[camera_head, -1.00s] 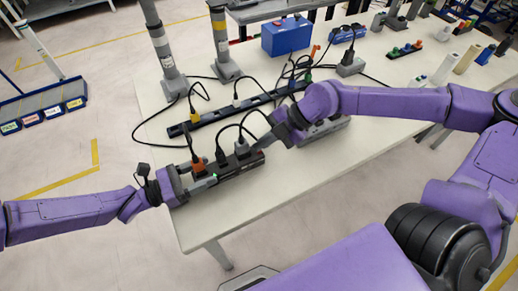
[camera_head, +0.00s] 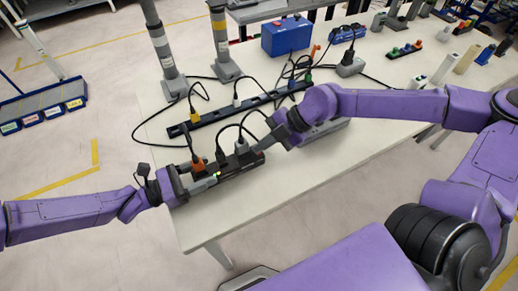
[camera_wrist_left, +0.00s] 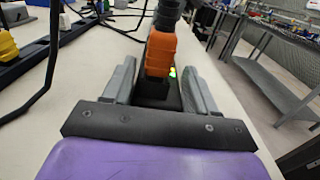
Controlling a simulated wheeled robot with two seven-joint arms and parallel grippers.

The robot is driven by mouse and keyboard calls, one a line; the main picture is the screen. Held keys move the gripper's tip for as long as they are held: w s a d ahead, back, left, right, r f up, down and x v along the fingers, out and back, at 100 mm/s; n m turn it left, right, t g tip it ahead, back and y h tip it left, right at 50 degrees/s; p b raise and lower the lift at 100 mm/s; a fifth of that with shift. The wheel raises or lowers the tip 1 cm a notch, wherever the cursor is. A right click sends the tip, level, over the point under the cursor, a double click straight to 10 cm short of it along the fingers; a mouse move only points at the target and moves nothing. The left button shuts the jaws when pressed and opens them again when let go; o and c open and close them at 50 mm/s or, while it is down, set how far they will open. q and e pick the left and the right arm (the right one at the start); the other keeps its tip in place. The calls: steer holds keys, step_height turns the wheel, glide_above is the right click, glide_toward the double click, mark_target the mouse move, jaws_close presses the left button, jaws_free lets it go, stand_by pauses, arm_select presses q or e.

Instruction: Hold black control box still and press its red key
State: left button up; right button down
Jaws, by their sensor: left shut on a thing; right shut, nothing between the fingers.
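The black control box (camera_head: 238,167) is a long dark bar on the near left part of the white table. An orange plug (camera_head: 198,164) and dark plugs with cables stand in it. My left gripper (camera_head: 205,184) is shut on its left end. In the left wrist view, the fingers (camera_wrist_left: 160,85) lie either side of the box end, beside the orange plug (camera_wrist_left: 160,52). A small green-yellow light (camera_wrist_left: 172,72) shows there. My right gripper (camera_head: 268,138) is shut and empty, at the right end of the box; contact cannot be told. The red key cannot be made out clearly.
A longer dark strip (camera_head: 223,115) with plugs and cables lies behind the box. A grey block (camera_head: 323,131) sits partly behind my right arm. A blue case (camera_head: 286,37) stands at the back. The table front (camera_head: 250,200) is clear.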

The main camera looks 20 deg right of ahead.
steer(key=shift+r, duration=0.9)
step_height(320, 180, up, 5)
stand_by(0.5)
stand_by(0.4)
arm_select(q)
steer(key=o, duration=1.3)
steer(key=shift+a, duration=0.1)
